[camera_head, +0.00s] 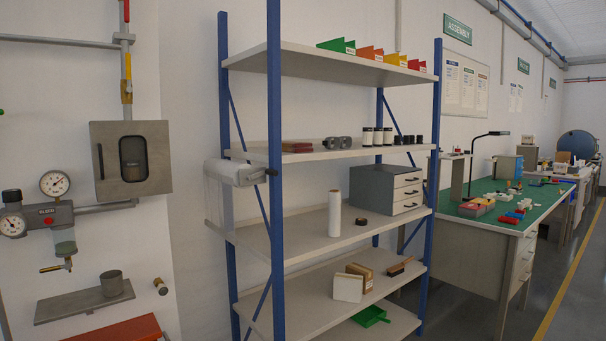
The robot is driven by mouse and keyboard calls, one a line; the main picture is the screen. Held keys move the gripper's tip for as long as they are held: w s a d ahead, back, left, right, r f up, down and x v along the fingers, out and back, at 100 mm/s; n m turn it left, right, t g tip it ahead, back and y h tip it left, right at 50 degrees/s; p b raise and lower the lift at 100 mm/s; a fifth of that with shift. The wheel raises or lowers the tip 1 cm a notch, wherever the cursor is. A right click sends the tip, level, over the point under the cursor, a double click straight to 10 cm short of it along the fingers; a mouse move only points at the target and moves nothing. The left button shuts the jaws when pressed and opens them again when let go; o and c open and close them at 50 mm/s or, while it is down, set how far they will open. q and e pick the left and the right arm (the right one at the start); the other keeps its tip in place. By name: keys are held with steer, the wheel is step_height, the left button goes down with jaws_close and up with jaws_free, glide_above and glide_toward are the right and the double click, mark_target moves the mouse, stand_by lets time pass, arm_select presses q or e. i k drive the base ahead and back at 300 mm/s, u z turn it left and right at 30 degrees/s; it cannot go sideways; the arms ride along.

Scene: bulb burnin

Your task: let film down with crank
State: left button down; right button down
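A roll of whitish film (232,173) is mounted across the left end of the blue-posted shelf rack, between the second and third shelves. A small dark part that looks like the crank (271,171) sits at the roll's near right end, by the front left post. A faint translucent strip seems to hang a short way below the roll; its lower edge is hard to make out. Neither of my grippers is in view.
The rack (275,240) holds colored bins, jars, a white upright roll (334,214), a grey drawer unit (386,190) and boxes. Gauges and a grey wall box (131,160) are at left. A green-topped workbench (500,215) stands at right beside open floor.

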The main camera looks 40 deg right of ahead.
mark_target(223, 170)
steer(key=z, duration=0.6)
steer(key=i, duration=0.75)
steer(key=z, duration=0.4)
